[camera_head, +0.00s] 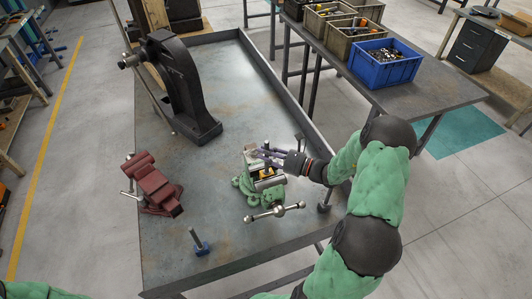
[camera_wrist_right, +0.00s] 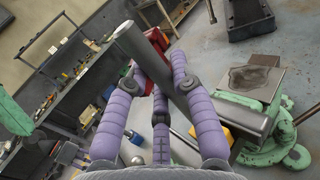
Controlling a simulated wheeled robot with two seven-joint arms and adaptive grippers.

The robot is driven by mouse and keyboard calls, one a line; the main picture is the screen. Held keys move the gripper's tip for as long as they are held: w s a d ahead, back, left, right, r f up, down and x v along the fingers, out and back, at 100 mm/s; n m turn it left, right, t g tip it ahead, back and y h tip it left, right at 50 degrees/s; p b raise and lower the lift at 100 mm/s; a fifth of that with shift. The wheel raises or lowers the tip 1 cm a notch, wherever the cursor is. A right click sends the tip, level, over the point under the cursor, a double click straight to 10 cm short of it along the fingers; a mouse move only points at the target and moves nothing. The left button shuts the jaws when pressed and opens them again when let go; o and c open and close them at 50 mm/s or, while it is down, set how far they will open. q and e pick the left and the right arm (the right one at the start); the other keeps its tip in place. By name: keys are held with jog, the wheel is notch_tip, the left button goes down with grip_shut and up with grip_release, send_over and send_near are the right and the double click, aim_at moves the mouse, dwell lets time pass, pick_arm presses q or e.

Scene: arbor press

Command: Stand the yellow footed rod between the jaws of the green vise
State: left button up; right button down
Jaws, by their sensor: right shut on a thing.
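The green vise (camera_head: 245,186) stands on the metal bench, with grey jaws and a T-handle at its front. It also shows at the right of the right wrist view (camera_wrist_right: 262,152). My right gripper (camera_head: 272,156) reaches in from the right over the vise and is shut on the grey shaft of the yellow footed rod (camera_wrist_right: 150,62). The rod looks roughly upright in the head view, its yellow foot (camera_head: 266,171) low at the jaws. Fingers partly hide it; I cannot tell whether the foot touches the vise.
A red vise (camera_head: 152,186) stands left on the bench, and a blue footed rod (camera_head: 200,245) stands near the front. A black arbor press (camera_head: 180,88) stands at the back left. The bench middle is clear. A blue crate (camera_head: 385,66) is on another table.

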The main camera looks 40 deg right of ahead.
jog(key=shift+f, duration=0.25)
dwell(0.5)
jog(key=c, duration=1)
grip_release()
jog(key=shift+f, duration=0.1)
jog(key=shift+s, duration=0.15)
jog(key=v, duration=1.1)
jog(key=shift+s+d, duration=0.2)
jog(key=shift+s, duration=0.15)
